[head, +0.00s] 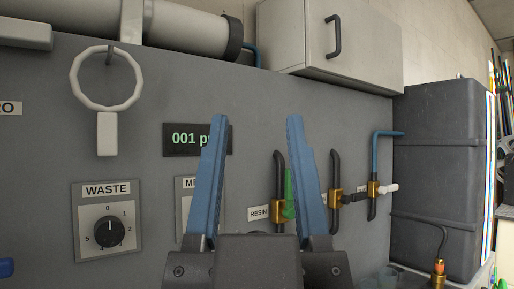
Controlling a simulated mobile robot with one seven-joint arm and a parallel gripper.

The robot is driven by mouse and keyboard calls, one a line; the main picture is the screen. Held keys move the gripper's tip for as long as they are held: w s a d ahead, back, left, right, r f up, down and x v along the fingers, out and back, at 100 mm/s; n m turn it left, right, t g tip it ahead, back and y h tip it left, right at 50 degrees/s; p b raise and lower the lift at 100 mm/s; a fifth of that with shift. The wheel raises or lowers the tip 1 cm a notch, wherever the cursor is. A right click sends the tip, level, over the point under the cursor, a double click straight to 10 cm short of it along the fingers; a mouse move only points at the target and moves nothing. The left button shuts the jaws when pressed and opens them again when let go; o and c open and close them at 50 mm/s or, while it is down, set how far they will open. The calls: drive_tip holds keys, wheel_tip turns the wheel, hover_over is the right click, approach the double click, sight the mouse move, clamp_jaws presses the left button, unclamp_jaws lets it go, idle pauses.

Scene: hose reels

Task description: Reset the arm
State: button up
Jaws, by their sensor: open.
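My gripper (255,165) shows at the bottom centre of the head view. Its two blue fingers stand upright and wide apart. The gripper's dark body fills the bottom middle of the view.
The grey panel (300,105) carries a WASTE dial (108,231), a white ring pull (106,78) and brass valves, one with a green handle (289,190). A dark tank (440,150) stands right. A white cabinet (340,45) and a large pipe (185,30) are above.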

wheel_tip(320, 180, up, 27)
drive_tip(key=p, duration=2.7)
drive_tip(key=shift+f, duration=0.15)
